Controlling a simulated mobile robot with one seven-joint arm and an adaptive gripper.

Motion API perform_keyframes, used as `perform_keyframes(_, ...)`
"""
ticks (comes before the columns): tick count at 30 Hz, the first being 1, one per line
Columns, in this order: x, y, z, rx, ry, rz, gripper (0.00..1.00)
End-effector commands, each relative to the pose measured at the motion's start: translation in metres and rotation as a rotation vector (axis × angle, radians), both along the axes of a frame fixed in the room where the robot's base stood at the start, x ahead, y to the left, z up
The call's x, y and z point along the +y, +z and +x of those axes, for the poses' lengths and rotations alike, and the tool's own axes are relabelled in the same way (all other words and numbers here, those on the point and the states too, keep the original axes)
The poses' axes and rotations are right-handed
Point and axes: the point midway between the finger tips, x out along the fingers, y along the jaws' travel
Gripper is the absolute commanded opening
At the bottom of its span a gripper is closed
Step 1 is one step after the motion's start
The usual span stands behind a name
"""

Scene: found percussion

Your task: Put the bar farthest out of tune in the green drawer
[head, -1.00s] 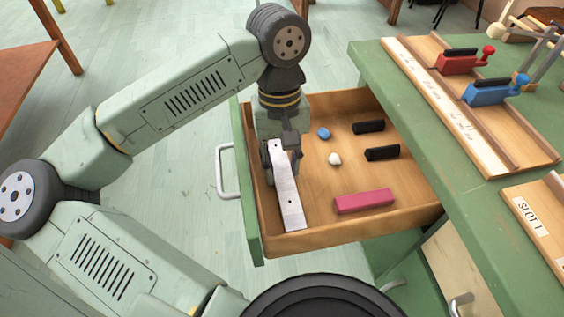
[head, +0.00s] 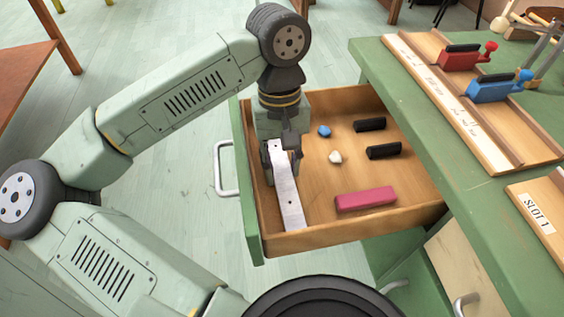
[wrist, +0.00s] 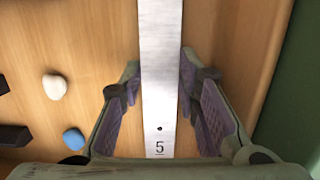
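A flat silver metal bar (head: 289,205) lies lengthwise inside the open green drawer (head: 385,222), along the drawer's front side. In the wrist view the bar (wrist: 161,70) carries the number 5 and a small hole near one end. My gripper (head: 283,168) points down into the drawer. Its two fingertips in the wrist view (wrist: 162,62) are at the bar's two long edges and appear to touch them. I cannot tell whether the bar's underside touches the drawer floor.
The drawer also holds a pink block (head: 366,199), two black blocks (head: 370,124) (head: 384,151), a blue lump (head: 324,131) and a white lump (head: 335,157).

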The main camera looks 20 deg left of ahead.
Motion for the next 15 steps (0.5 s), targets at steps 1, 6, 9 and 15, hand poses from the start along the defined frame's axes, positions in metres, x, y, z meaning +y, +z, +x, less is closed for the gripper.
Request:
perform_keyframes(1,-0.0001,0.0004,0.0001,0.0,0.0,0.0,0.33)
perform_keyframes(6,0.0,0.0002,0.0,0.0,0.0,0.0,0.44)
perform_keyframes(9,0.0,0.0002,0.0,0.0,0.0,0.0,0.51)
perform_keyframes(15,0.0,0.0001,0.0,0.0,0.0,0.0,0.53)
